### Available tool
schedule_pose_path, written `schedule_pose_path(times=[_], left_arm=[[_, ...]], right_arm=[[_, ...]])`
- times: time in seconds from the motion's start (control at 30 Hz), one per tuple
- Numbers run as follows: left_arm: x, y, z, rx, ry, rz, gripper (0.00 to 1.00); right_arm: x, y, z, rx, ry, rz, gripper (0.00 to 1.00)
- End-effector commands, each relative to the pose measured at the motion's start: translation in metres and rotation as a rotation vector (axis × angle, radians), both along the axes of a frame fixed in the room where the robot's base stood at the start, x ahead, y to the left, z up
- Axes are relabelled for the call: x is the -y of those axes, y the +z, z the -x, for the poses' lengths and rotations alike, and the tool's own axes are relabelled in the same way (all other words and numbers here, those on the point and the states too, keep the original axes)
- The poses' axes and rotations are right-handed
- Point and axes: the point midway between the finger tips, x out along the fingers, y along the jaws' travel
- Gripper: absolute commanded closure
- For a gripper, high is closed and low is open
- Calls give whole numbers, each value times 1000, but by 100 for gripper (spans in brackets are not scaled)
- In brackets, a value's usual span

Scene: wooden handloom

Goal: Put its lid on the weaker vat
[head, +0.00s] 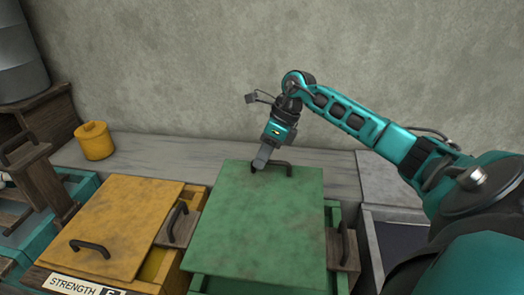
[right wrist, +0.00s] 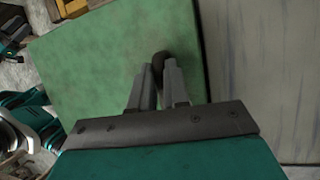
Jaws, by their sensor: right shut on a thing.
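A green lid (head: 262,222) with a dark bar handle (head: 280,168) near its far edge lies over a green vat (head: 335,225) in the middle of the head view. The lid is a little askew, and part of the vat shows at its right and front. My right gripper (head: 260,162) is shut on the handle's left part. The right wrist view shows the fingers (right wrist: 160,82) around the dark handle (right wrist: 160,62) on the green lid (right wrist: 110,62). A yellow vat (head: 155,265) stands to the left under a shifted yellow lid (head: 120,220), with a strength label (head: 75,284) in front.
A yellow canister (head: 95,140) stands on the grey wooden bench (head: 330,165) behind. A blue vat (head: 80,190) is at far left and a grey, dark-filled vat (head: 405,235) at right. The wall (head: 200,70) rises close behind the bench.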

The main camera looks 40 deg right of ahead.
Motion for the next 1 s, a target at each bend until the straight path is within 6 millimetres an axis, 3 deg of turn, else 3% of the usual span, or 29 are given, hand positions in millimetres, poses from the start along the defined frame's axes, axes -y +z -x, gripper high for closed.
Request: schedule_pose_path(times=[0.23, 0.7, 1.0], left_arm=[[3, -20, 2, -21, -3, 5, 57], [25, -32, -8, -10, -41, 43, 57], [24, -35, -14, 9, -45, 41, 57]], right_arm=[[-1, -26, 0, -1, 5, -3, 100], [0, -87, 0, 1, 3, 0, 100], [0, -102, 0, 1, 3, 1, 100]])
